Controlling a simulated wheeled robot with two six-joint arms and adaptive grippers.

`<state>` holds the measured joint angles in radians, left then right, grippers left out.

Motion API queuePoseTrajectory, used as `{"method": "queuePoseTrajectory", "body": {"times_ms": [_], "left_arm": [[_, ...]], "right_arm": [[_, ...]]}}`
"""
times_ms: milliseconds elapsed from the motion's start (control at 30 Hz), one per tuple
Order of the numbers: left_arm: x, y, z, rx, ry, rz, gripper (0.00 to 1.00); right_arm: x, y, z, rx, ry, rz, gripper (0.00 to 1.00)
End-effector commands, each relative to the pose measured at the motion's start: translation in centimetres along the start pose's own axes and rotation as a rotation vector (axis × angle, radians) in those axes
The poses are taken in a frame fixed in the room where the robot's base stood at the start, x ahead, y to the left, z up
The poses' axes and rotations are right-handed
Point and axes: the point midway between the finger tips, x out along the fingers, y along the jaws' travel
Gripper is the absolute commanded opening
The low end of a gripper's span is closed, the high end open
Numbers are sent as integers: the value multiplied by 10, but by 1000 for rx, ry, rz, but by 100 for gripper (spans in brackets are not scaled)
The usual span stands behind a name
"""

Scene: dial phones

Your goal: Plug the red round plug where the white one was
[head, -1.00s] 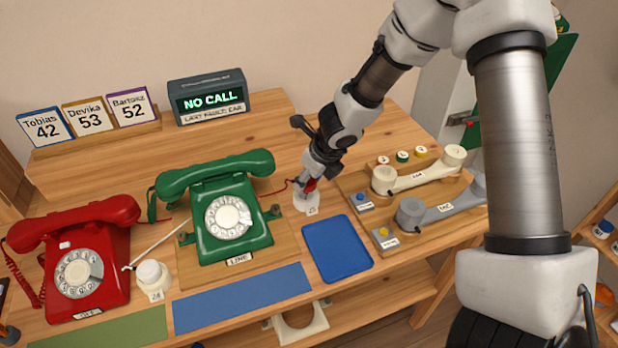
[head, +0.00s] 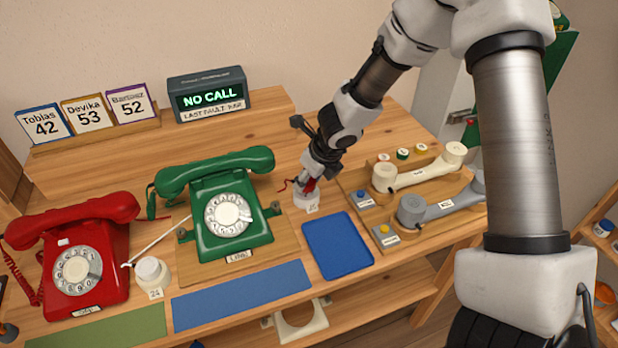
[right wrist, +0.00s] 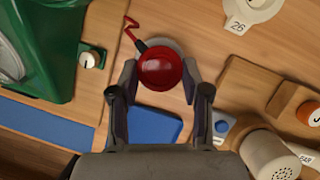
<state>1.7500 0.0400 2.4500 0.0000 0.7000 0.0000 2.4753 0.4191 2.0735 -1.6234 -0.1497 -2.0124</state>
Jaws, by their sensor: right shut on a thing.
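My right gripper (head: 309,186) is shut on the red round plug (right wrist: 160,68). In the right wrist view the plug sits between the two fingers, with a short red cord trailing to the upper left. It is over a white round wall-type socket base (head: 312,202), right of the green phone (head: 230,205). The base's rim shows behind the plug in the right wrist view (right wrist: 172,45). I cannot tell whether the plug is fully seated. A white round piece (head: 152,271) stands at the label 24, between the red and green phones. My left gripper is not in view.
The red phone (head: 80,262) stands at the left. A blue tray (head: 338,246) lies in front of the gripper. Right of it, a wooden board holds a cream handset (head: 420,176) and a grey handset (head: 445,203). Another white socket, 26, (right wrist: 250,8) shows in the wrist view.

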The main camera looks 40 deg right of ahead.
Motion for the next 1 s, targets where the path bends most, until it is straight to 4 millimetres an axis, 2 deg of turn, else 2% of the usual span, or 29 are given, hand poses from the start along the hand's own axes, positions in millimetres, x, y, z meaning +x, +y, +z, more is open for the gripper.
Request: {"method": "queuePoseTrajectory", "body": {"times_ms": [733, 1000], "left_arm": [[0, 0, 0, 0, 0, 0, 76], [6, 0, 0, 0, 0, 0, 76]], "right_arm": [[0, 1, -1, 0, 0, 0, 19], [6, 1, -3, 0, 0, 0, 19]]}}
